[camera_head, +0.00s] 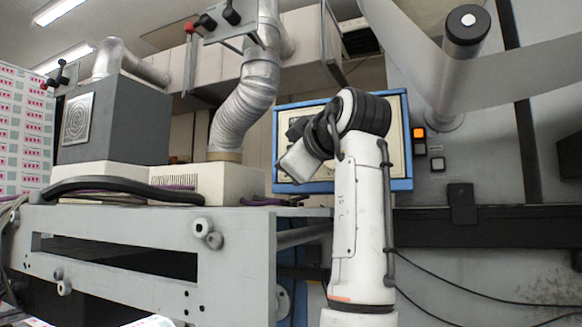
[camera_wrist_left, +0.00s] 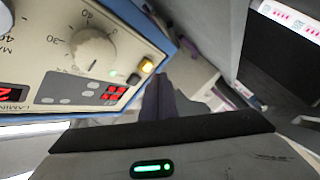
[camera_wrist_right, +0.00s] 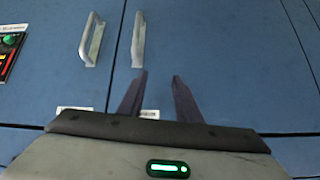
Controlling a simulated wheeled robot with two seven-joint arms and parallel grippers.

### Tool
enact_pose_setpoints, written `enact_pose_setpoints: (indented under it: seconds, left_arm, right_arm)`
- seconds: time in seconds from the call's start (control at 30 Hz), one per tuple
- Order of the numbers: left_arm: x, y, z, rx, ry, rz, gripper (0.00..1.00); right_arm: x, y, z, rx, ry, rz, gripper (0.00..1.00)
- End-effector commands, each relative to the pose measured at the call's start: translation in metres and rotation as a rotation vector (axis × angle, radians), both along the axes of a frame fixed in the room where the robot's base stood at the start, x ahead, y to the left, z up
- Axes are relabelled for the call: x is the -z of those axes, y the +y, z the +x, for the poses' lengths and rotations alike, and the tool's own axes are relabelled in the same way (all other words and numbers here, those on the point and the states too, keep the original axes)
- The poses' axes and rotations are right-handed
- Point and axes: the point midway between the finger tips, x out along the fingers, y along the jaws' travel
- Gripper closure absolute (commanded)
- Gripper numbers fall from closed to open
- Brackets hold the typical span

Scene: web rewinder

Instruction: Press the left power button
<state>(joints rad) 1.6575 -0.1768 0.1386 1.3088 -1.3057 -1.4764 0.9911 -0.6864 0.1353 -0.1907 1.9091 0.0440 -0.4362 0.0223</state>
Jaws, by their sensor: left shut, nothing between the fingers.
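A cream control panel (camera_head: 397,155) in a blue frame stands behind my left arm in the head view. The left wrist view shows the panel face (camera_wrist_left: 40,70) close up and tilted, with a dial, red-lit keys and a red display. Near its edge sit a lit yellow button (camera_wrist_left: 147,66) and a dark button (camera_wrist_left: 134,79). I cannot tell which is the left power button. My left gripper (camera_wrist_left: 165,82) is shut and empty, its fingertips just beside that corner, apparently apart from the buttons. It covers part of the panel in the head view (camera_head: 298,161). My right gripper (camera_wrist_right: 152,80) is open and empty.
A lit orange button (camera_head: 418,132) and a pale button (camera_head: 437,164) sit on the grey machine right of the panel. A grey frame (camera_head: 240,250) and a silver duct (camera_head: 245,100) stand left. My right gripper faces blue cabinet doors (camera_wrist_right: 220,60) with pale handles (camera_wrist_right: 92,40).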

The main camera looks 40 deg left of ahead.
Motion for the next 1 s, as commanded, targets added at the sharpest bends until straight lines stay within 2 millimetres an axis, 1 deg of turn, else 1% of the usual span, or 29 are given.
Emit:
enact_pose_setpoints:
  seconds: [0.17, 0.4, 0.63, 0.77, 1.0]
  left_arm:
    - [0.001, -0.003, -0.007, 0.000, -0.002, 0.000, 1.00]
    - [0.002, -0.010, -0.030, 0.001, -0.003, 0.000, 1.00]
    - [0.001, -0.017, -0.051, 0.000, -0.004, 0.001, 1.00]
    - [0.001, -0.018, -0.057, 0.001, 0.000, 0.001, 1.00]
    - [0.000, -0.018, -0.057, 0.000, 0.001, 0.000, 1.00]
  right_arm:
    - [0.006, 0.000, 0.000, 0.000, -0.001, 0.000, 0.69]
    - [0.018, 0.000, 0.000, 0.000, -0.001, 0.000, 0.69]
    - [0.026, 0.000, 0.000, 0.000, -0.001, 0.000, 0.69]
    - [0.027, 0.000, 0.000, 0.000, -0.001, 0.000, 0.69]
    - [0.027, 0.000, 0.000, 0.000, -0.001, 0.000, 0.69]
